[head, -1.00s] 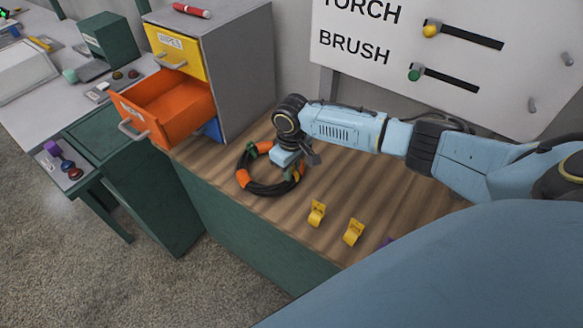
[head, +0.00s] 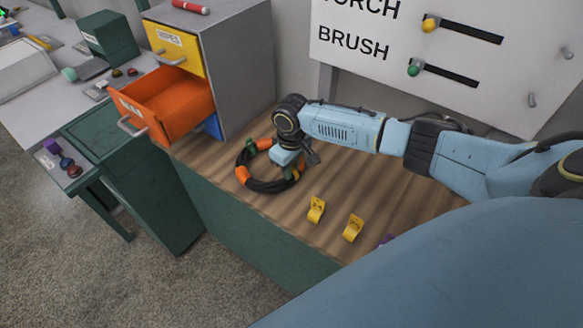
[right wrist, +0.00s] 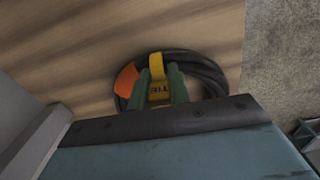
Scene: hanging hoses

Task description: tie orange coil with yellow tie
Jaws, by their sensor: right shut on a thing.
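The coil (head: 262,186) is a black hose ring with orange bands, lying on the wooden bench top. It also shows in the right wrist view (right wrist: 205,72), with one orange band beside the fingers. My right gripper (head: 287,172) is over the coil's right side, pointing down. In the right wrist view its green fingers (right wrist: 160,86) are shut on a yellow tie (right wrist: 157,65) with dark lettering. The tie lies across the coil's strands; whether it closes fully around them is hidden. My left gripper is out of view.
Two more yellow ties (head: 316,209) (head: 352,228) stand on the bench near its front edge. A grey cabinet (head: 245,70) with an open orange drawer (head: 168,103) stands behind the coil to the left. A white board (head: 460,50) stands at the back. Bare bench lies right of the coil.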

